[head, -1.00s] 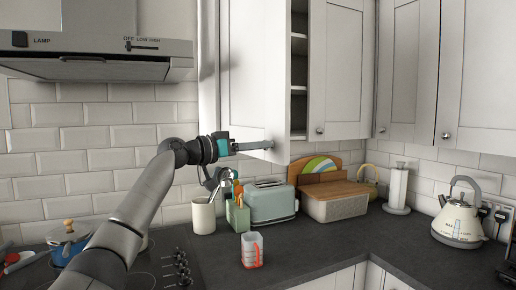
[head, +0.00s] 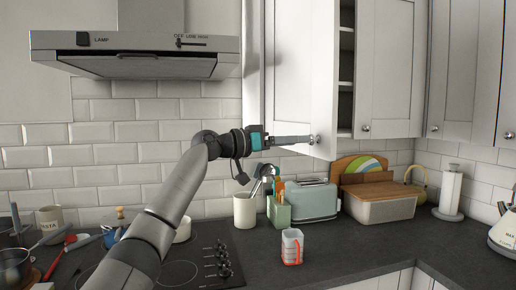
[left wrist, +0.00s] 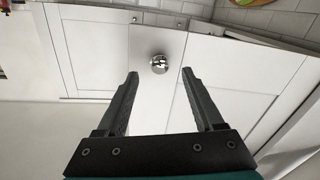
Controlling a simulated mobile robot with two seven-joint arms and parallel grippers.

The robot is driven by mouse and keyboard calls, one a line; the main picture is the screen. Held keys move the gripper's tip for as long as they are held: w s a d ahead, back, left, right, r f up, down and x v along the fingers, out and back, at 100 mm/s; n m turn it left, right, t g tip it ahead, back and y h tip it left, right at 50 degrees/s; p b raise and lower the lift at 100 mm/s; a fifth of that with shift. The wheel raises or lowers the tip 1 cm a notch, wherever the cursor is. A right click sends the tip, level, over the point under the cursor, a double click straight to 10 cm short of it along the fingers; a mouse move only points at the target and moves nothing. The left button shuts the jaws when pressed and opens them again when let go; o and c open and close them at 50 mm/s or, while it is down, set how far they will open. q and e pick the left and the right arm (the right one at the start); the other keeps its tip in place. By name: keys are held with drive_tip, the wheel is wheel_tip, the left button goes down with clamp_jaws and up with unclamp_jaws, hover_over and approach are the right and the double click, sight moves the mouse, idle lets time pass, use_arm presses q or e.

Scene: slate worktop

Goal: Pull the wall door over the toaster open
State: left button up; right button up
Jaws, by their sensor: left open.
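The wall door over the toaster (head: 292,70) is white and stands partly open, with shelves showing in the gap at its right edge. Its round metal knob (left wrist: 159,64) sits in the left wrist view between and just beyond my two fingertips. The toaster (head: 315,201) is pale green and stands on the worktop below the door. My left gripper (head: 307,140) is open, with its fingers at the door's lower right corner by the knob. In the left wrist view the left gripper (left wrist: 159,74) has a finger on each side of the knob, with gaps. My right gripper is out of view.
A cooker hood (head: 135,55) hangs to the left of the door. The neighbouring wall door (head: 390,65) is closed.

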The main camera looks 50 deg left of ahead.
use_arm(q)
drive_tip(key=b+v, duration=0.5)
drive_tip(key=v, duration=0.7)
idle(0.3)
